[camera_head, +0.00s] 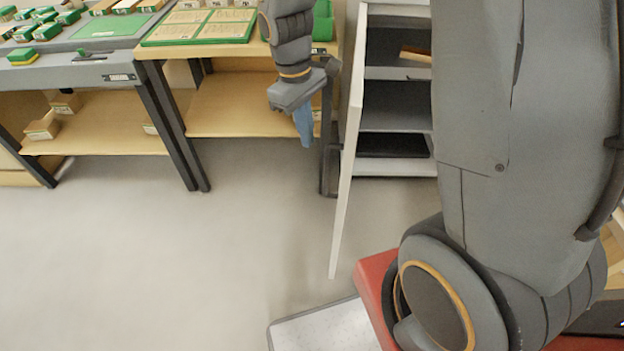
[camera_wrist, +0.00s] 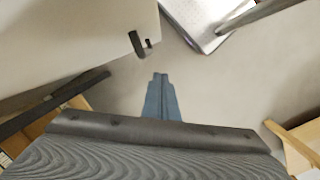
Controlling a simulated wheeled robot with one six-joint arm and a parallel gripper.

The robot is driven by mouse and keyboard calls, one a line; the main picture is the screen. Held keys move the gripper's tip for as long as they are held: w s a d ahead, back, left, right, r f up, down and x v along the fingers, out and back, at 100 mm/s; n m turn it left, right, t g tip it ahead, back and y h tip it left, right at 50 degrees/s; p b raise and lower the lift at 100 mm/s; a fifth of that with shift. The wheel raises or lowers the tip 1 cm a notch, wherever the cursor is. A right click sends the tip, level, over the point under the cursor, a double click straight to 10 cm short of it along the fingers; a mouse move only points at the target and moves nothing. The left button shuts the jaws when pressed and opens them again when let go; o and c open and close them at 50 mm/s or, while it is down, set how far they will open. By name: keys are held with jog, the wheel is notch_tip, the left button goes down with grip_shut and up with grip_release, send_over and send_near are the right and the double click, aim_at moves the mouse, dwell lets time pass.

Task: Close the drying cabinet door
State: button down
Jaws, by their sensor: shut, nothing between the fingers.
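The drying cabinet (camera_head: 395,105) stands at the top centre of the head view, its shelves exposed. Its white door (camera_head: 347,165) stands open, seen nearly edge-on, with a dark handle (camera_head: 332,172) on its left face. My gripper (camera_head: 307,145) has blue fingers, shut and empty, pointing down to the left of the door, on the handle side. In the wrist view the shut fingertips (camera_wrist: 160,76) are over the floor. The pale door panel (camera_wrist: 75,40) fills the upper left there, with the handle (camera_wrist: 139,44) just above and left of the fingertips, apart from them in the picture.
A wooden bench (camera_head: 235,105) with green trays stands left of the cabinet, behind my gripper. A grey-topped bench (camera_head: 75,70) is farther left. A grey plate (camera_head: 325,328) lies low at the bottom centre. The floor (camera_head: 170,260) left of the door is clear.

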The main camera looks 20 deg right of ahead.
jog(key=w+a+f+n+h+b, duration=0.1)
jog(key=w+a+f+n+b, duration=0.15)
jog(key=w+f, duration=0.3)
jog(key=s+d+f+p, duration=0.2)
jog(key=s+d+f, duration=0.2)
jog(key=f, duration=0.6)
jog(key=shift+s+d+f+n+g, duration=0.2)
jog(key=shift+d+n+g, duration=0.1)
jog(key=shift+d+n, duration=0.25)
jog(key=shift+d, duration=0.2)
